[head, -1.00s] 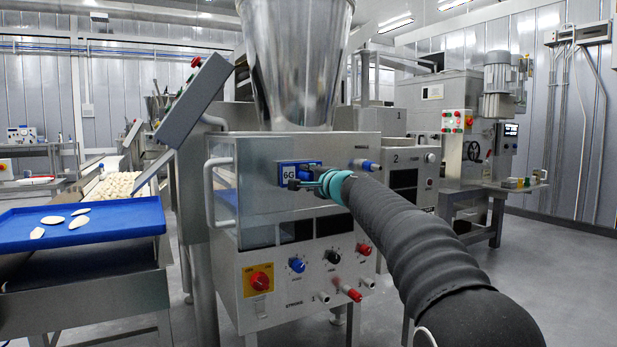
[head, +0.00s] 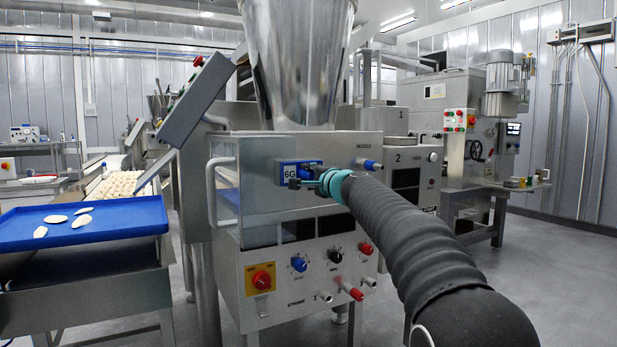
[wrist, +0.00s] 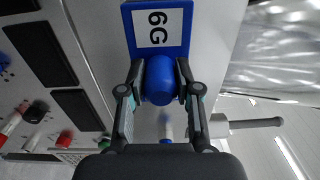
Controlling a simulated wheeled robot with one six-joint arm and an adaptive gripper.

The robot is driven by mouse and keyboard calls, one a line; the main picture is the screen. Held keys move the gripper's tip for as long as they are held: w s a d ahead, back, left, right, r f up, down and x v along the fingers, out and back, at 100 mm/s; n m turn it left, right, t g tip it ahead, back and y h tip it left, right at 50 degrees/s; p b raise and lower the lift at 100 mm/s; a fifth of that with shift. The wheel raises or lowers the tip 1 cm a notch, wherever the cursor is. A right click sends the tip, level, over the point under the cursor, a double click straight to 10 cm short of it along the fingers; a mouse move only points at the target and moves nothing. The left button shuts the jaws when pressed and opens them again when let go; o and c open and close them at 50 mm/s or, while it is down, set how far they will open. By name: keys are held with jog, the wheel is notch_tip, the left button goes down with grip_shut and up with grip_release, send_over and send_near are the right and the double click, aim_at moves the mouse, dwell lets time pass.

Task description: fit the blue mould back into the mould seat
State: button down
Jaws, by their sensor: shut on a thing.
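The blue mould (head: 308,168) has a white label reading 6G and is at the front face of the steel filling machine (head: 262,225). The mould also shows at the top of the wrist view (wrist: 183,44), with a round blue knob (wrist: 159,82) towards me. My gripper (head: 307,183) is shut on this knob, one finger on each side in the wrist view (wrist: 160,78). The mould seat is hidden behind the mould and my gripper, so I cannot tell how deep the mould sits.
A blue-tipped nozzle part (head: 369,164) sticks out just right of the mould. Below are a red switch on yellow (head: 261,279), knobs and red-tipped pegs (head: 352,291). A blue tray (head: 100,225) with pale pieces stands left. Floor at right is open.

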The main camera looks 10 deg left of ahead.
jog(key=shift+r, duration=0.1)
jog(key=c, duration=0.7)
grip_release()
jog(key=shift+o, duration=1.1)
jog(key=shift+f+b+v, duration=0.25)
jog(key=shift+b+v, duration=0.75)
jog(key=shift+v, duration=2.5)
jog(key=shift+r, duration=0.1)
